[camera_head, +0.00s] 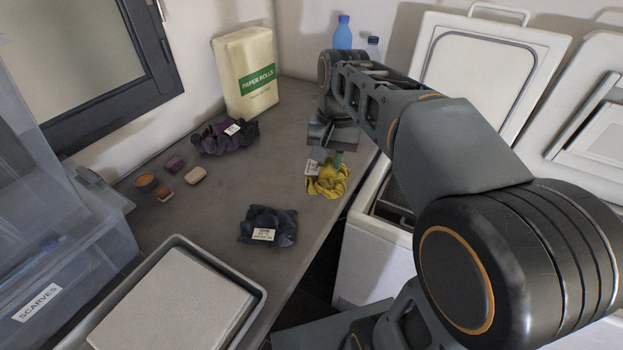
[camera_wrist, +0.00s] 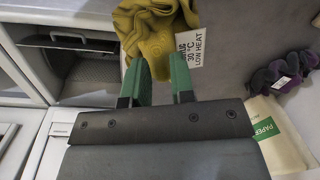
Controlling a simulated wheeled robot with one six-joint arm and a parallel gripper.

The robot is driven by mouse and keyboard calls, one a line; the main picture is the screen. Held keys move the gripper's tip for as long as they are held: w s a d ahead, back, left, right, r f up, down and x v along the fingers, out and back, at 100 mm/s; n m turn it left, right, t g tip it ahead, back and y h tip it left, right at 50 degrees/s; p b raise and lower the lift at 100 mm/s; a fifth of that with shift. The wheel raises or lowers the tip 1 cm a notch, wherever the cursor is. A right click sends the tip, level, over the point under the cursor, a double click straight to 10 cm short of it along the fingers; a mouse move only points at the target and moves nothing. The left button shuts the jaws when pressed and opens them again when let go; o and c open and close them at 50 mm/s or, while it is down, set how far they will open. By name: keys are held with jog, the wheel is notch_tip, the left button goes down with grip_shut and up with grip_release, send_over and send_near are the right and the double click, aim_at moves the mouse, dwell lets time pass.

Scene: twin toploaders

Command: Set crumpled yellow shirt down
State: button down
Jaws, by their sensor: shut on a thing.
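The crumpled yellow shirt (camera_head: 328,180) is at the right edge of the grey counter, close to the washers. It also shows in the wrist view (camera_wrist: 158,40), with a white care label (camera_wrist: 190,48) reading 30 °C, low heat. My gripper (camera_head: 338,160) is directly above the shirt, pointing down. In the wrist view its green fingertips (camera_wrist: 161,72) are shut on the shirt's near edge. The shirt appears at counter height, but I cannot tell whether it rests fully on the surface.
A dark blue garment (camera_head: 268,227) and a purple garment (camera_head: 225,136) lie on the counter. Small blocks, a paper rolls pack (camera_head: 246,80), a scarves bin (camera_head: 60,270) and a tray (camera_head: 258,290) stand around. An open toploader (camera_head: 362,250) is right of the counter edge. The counter middle is clear.

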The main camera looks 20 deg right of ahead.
jog(key=m, duration=0.3)
jog(key=shift+a+m+t, duration=0.1)
jog(key=shift+m+t, duration=0.2)
jog(key=shift+w+f, duration=0.1)
jog(key=shift+w, duration=0.15)
jog(key=shift+m, duration=0.3)
jog(key=shift+w+f+p, duration=0.6)
jog(key=shift+w+f, duration=2.65)
jog(key=shift+w, duration=0.15)
jog(key=shift+w+f+p, duration=0.6)
jog(key=shift+w+f, duration=2.6)
jog(key=shift+w, duration=0.2)
jog(key=c, duration=1)
grip_release()
jog(key=shift+o, duration=0.2)
